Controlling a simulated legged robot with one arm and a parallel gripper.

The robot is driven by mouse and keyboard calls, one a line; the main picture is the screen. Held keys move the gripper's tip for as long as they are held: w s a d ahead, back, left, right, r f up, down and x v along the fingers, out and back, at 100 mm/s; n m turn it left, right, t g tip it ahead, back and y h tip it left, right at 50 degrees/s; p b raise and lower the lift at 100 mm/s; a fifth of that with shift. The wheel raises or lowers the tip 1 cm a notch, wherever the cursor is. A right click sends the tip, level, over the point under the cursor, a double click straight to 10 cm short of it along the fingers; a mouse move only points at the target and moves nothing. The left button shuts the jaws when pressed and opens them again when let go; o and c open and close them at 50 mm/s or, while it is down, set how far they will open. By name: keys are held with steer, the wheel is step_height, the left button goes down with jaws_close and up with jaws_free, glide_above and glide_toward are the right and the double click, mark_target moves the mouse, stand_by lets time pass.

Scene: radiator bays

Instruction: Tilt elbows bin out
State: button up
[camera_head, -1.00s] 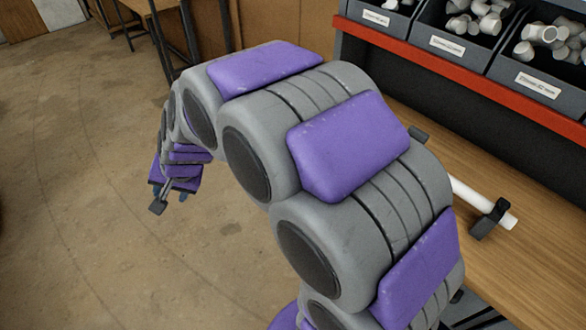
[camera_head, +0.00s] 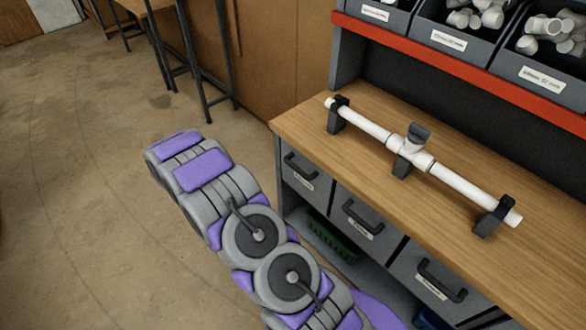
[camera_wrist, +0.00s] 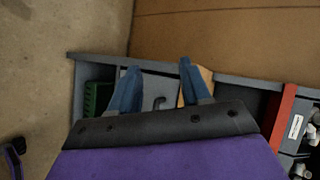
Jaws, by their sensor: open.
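Three grey bin fronts with dark handles and small white labels sit under the bench top: a left one (camera_head: 306,172), a middle one (camera_head: 364,216) and a right one (camera_head: 440,280). The labels are too small to read, so I cannot tell which is elbows. All three look closed. In the wrist view, my gripper (camera_wrist: 159,68) has two blue fingers spread apart with nothing between them. A grey front with a dark handle (camera_wrist: 159,102) shows behind and between the fingers, apart from them as far as I can tell. My gripper is hidden in the head view.
A white pipe with a tee (camera_head: 376,130) lies in black clamps on the wooden bench top (camera_head: 300,118). Open bins of white fittings (camera_head: 545,50) stand above a red rail (camera_head: 450,65). A green item (camera_head: 335,240) lies on the lower shelf. Floor at left is clear.

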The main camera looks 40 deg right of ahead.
steer(key=s+d+f+m+g+h, duration=0.2)
steer(key=s+d+f+m+h, duration=0.1)
steer(key=s+d+f, duration=0.25)
steer(key=m+g+h, duration=0.4)
steer(key=g, duration=0.1)
glide_toward(294, 167)
steer(key=d+f+b, duration=0.1)
steer(key=d, duration=0.2)
steer(key=d+f+b, duration=0.1)
steer(key=d, duration=0.3)
steer(key=w+d+b, duration=0.1)
steer(key=d, duration=0.2)
steer(key=shift+w+d+f+b, duration=0.1)
steer(key=shift+d+f+b, duration=0.2)
steer(key=shift+d+f, duration=0.1)
steer(key=shift+a, duration=0.1)
steer(key=shift+c, duration=0.2)
jaws_close()
steer(key=shift+a, duration=0.1)
